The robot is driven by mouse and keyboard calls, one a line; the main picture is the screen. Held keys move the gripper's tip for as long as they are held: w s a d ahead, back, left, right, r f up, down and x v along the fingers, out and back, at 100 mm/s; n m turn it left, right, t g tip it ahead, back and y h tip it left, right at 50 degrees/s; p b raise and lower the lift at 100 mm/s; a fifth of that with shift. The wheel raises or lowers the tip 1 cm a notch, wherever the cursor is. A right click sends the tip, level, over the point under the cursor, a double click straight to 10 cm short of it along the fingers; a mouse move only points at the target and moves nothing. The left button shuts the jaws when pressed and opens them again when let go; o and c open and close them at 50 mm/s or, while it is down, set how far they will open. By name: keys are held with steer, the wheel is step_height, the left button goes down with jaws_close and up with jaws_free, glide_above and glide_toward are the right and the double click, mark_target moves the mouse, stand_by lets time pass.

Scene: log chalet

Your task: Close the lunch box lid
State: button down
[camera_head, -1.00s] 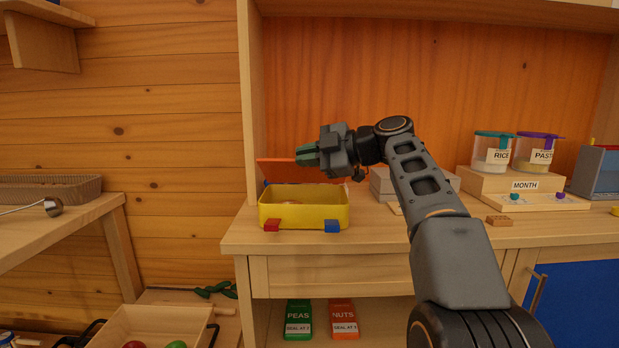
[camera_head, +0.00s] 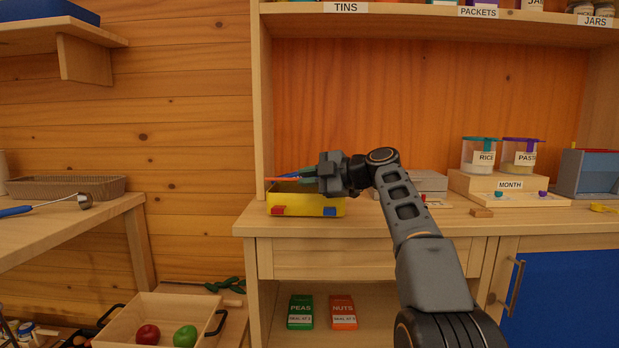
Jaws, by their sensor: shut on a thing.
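The yellow lunch box (camera_head: 300,209) sits on the wooden counter, with a red clip (camera_head: 277,211) and a blue clip (camera_head: 329,212) on its front. Its orange-red lid (camera_head: 284,179) is tilted low above the box and still raised at its free edge. My gripper (camera_head: 309,178) is over the box's right part, shut on the lid's edge. The gripper hides much of the lid and of the box's opening, so the exact contact is hard to see.
Rice and pasta jars (camera_head: 480,155) stand on a wooden block at the right. A grey box (camera_head: 427,182) is behind my arm. Below are green and red packets (camera_head: 300,312) and a crate (camera_head: 165,311).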

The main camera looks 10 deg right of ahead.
steer(key=shift+f, duration=0.2)
steer(key=c, duration=1.3)
jaws_free()
steer(key=shift+w+a, duration=0.1)
steer(key=shift+r, duration=0.1)
steer(key=p+v, duration=0.1)
steer(key=v, duration=1.3)
